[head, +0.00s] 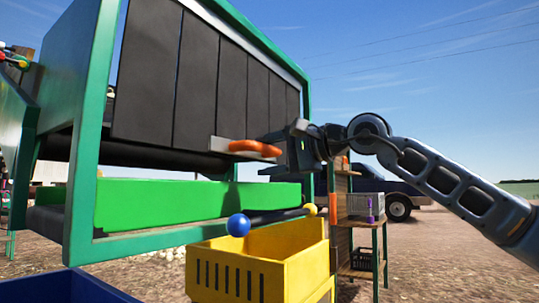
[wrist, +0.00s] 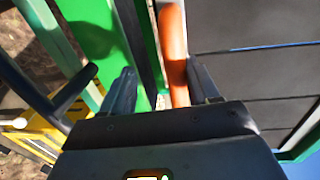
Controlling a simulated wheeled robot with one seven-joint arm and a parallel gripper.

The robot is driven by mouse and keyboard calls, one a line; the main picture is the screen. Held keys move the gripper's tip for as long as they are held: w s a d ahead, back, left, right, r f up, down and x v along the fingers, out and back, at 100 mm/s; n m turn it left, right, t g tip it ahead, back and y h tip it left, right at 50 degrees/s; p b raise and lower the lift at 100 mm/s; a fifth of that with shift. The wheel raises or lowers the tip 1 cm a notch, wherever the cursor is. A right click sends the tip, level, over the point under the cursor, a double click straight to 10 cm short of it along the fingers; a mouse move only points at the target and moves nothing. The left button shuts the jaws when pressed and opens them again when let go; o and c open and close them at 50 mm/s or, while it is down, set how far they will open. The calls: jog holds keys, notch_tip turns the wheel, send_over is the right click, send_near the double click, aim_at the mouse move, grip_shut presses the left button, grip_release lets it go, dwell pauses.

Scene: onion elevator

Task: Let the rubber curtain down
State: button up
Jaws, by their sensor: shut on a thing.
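The rubber curtain (head: 195,85) is a row of dark, wide strips hanging in the green frame (head: 88,130). Its lower end stands above a bright green board (head: 190,201), with a dark gap between. A grey plate with an orange handle (head: 254,148) sits at the curtain's lower edge. My gripper (head: 283,147) is at the right end of this handle and shut on it. In the wrist view the orange handle (wrist: 174,55) runs between the fingers of my gripper (wrist: 163,88), close to the right finger. The dark curtain strips (wrist: 255,75) lie to its right.
A blue ball (head: 238,225) and a yellow ball (head: 310,209) are at the frame's lower edge. A yellow crate (head: 262,267) stands below, a blue bin (head: 65,288) at lower left. A wooden stand (head: 362,222) and a dark pickup (head: 397,190) are behind my arm.

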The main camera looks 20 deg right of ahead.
jog(key=shift+o, duration=0.5)
jog(key=p+v, duration=0.1)
jog(key=v, duration=0.5)
jog(key=shift+s+d+f, duration=0.2)
jog(key=shift+s+d, duration=0.05)
jog(key=shift+s, duration=0.05)
jog(key=shift+o, duration=0.9)
jog(key=shift+s+d, duration=0.25)
jog(key=shift+s, duration=0.15)
